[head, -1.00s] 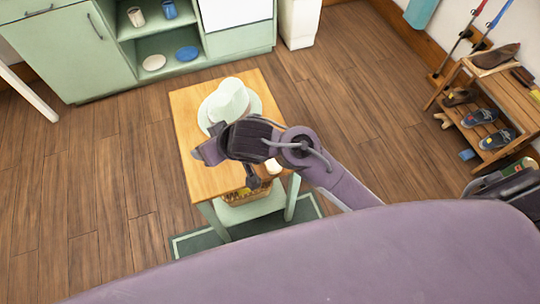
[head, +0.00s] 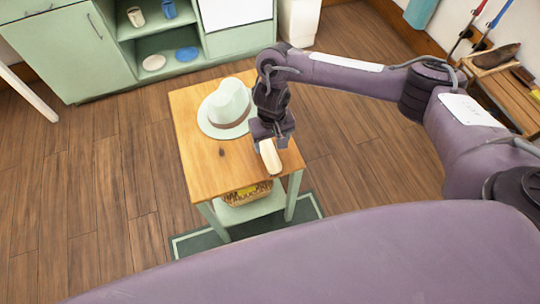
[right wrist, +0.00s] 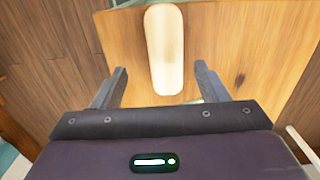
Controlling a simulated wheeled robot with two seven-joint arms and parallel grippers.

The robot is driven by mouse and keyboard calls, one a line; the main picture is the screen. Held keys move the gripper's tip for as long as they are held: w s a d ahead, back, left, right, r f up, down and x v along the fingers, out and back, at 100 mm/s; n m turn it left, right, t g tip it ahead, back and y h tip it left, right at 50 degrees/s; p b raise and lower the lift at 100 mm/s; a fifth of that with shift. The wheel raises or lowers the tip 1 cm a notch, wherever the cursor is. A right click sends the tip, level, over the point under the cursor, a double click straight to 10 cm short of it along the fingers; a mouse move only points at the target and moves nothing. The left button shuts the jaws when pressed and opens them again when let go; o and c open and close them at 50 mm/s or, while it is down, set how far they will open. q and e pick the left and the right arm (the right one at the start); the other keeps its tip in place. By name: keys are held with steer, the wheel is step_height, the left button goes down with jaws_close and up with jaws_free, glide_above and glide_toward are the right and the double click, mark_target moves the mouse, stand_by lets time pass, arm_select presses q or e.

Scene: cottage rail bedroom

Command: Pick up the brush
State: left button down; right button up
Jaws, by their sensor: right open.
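The brush (head: 270,157) lies near the right front edge of the small wooden-topped table (head: 215,163). It is pale and oblong. In the right wrist view the brush (right wrist: 164,50) lies ahead, between the lines of the two fingers. My right gripper (head: 268,143) is above the brush and close to it, partly hiding its far end. In the right wrist view my right gripper (right wrist: 160,85) is open, with nothing held between its fingers. My left gripper is not in view.
A white hat (head: 228,107) with a dark band sits on the table just left of my right gripper. A basket (head: 248,193) stands on the lower shelf. A green cabinet (head: 85,55) is behind, and a shoe rack (head: 505,90) is at right.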

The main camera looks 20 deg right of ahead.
steer(key=f, duration=0.6)
steer(key=shift+a+f+b, duration=0.2)
steer(key=shift+a+b, duration=0.1)
steer(key=shift+a, duration=0.05)
steer(key=shift+c, duration=0.2)
steer(key=c, duration=1.2)
steer(key=shift+o, duration=0.2)
steer(key=shift+w+r, duration=0.1)
steer(key=shift+r, duration=0.05)
step_height(320, 180, up, 10)
steer(key=shift+f+p, duration=0.25)
steer(key=shift+p, duration=0.6)
step_height(320, 180, up, 9)
steer(key=p, duration=0.4)
glide_above(269, 153)
steer(key=shift+r, duration=0.65)
